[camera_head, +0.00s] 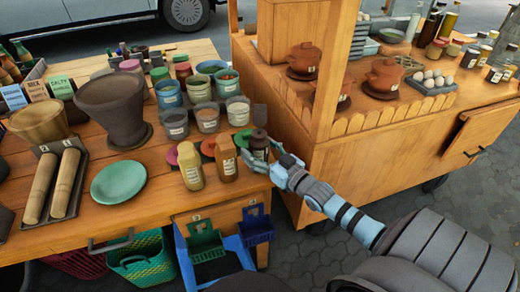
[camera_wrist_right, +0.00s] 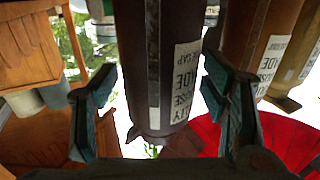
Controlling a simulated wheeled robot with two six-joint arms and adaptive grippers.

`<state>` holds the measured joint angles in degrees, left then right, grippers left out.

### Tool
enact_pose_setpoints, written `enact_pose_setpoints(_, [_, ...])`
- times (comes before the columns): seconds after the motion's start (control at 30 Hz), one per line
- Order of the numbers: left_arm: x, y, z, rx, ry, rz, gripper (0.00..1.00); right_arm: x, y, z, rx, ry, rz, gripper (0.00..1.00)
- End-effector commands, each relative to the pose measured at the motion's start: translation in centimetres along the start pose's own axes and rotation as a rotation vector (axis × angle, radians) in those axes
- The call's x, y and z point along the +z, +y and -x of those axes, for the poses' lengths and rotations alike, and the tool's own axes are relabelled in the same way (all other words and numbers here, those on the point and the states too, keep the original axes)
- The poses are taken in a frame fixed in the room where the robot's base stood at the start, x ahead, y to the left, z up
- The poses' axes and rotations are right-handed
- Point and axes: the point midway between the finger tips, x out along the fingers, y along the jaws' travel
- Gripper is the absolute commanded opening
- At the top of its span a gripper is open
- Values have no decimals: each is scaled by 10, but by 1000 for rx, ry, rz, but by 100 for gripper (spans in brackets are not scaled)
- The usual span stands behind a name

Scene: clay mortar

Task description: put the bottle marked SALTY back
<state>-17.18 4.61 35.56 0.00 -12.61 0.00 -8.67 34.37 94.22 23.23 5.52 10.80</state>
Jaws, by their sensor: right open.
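My right gripper (camera_head: 268,160) is at the right front edge of the wooden table, at a dark brown bottle (camera_head: 259,143). In the wrist view the gripper (camera_wrist_right: 160,110) is open, with the dark bottle (camera_wrist_right: 153,60) between its fingers and a gap on the left side. The bottle's white label is only partly readable. A yellow bottle (camera_head: 190,166) and an orange-brown bottle (camera_head: 225,158) stand to its left in the head view; I cannot read their labels. My left gripper is not in view.
Several jars, including a glass jar (camera_head: 237,110), stand behind the bottles. A dark mortar (camera_head: 112,105), a green plate (camera_head: 118,182) and a tray with two rolling pins (camera_head: 66,185) fill the left. A wooden cart (camera_head: 390,150) stands close on the right.

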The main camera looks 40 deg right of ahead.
Motion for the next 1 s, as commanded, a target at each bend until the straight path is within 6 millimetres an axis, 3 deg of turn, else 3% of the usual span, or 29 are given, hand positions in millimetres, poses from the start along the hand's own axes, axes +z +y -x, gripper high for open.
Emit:
enact_pose_setpoints(0.13, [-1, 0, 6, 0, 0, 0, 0, -5, 0, 1, 0, -1, 0, 67])
enact_pose_setpoints(0.27, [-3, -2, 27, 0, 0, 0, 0, -8, 0, 21, 0, -6, -2, 67])
enact_pose_setpoints(0.4, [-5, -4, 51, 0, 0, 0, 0, -9, 0, 58, 0, -7, 0, 67])
enact_pose_setpoints(0.63, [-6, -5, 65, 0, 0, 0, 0, -5, 0, 111, 0, -3, 0, 67])
enact_pose_setpoints(0.9, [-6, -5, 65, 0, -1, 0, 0, -2, 0, 121, 1, -1, 0, 67])
enact_pose_setpoints(0.97, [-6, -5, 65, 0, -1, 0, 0, 8, 2, 122, 12, -25, 5, 67])
enact_pose_setpoints(1.0, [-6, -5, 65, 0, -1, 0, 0, 23, 6, 126, 28, -64, 13, 67])
